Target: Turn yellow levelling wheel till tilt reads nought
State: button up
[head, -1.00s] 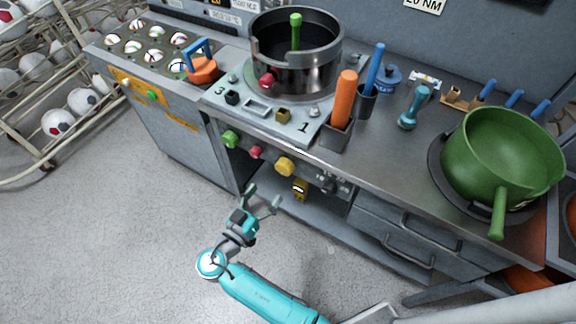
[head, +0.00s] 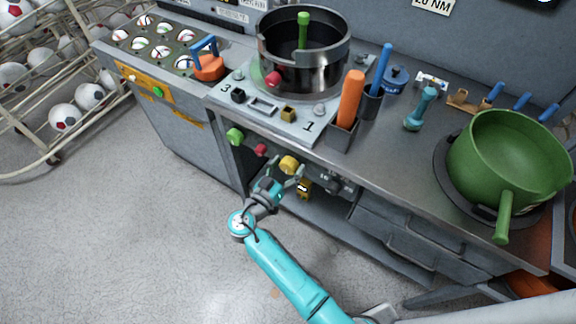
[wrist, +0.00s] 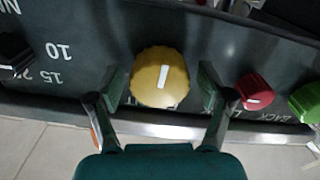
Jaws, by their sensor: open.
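The yellow wheel (head: 289,164) sits on the front panel of the bench, below the counter edge. In the wrist view the wheel (wrist: 160,77) is round and ridged, with a white mark tilted slightly off upright. My gripper (head: 286,179) is just in front of it and partly overlaps its lower edge. In the wrist view my open gripper (wrist: 162,88) has one finger on each side of the wheel, with a gap showing at each side. I cannot make out a tilt reading in any view.
A red knob (wrist: 255,91) and a green knob (wrist: 308,101) lie right of the wheel in the wrist view. The counter edge overhangs the panel; floor is clear at left.

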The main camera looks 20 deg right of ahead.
jog(key=c, duration=1.2)
jog(key=shift+o, duration=0.2)
jog(key=shift+n, duration=0.4)
jog(key=n, duration=0.2)
jog(key=shift+n, duration=0.4)
jog(key=n, duration=0.3)
jog(key=shift+n, duration=0.4)
jog(key=n, duration=0.3)
jog(key=shift+n, duration=2.1)
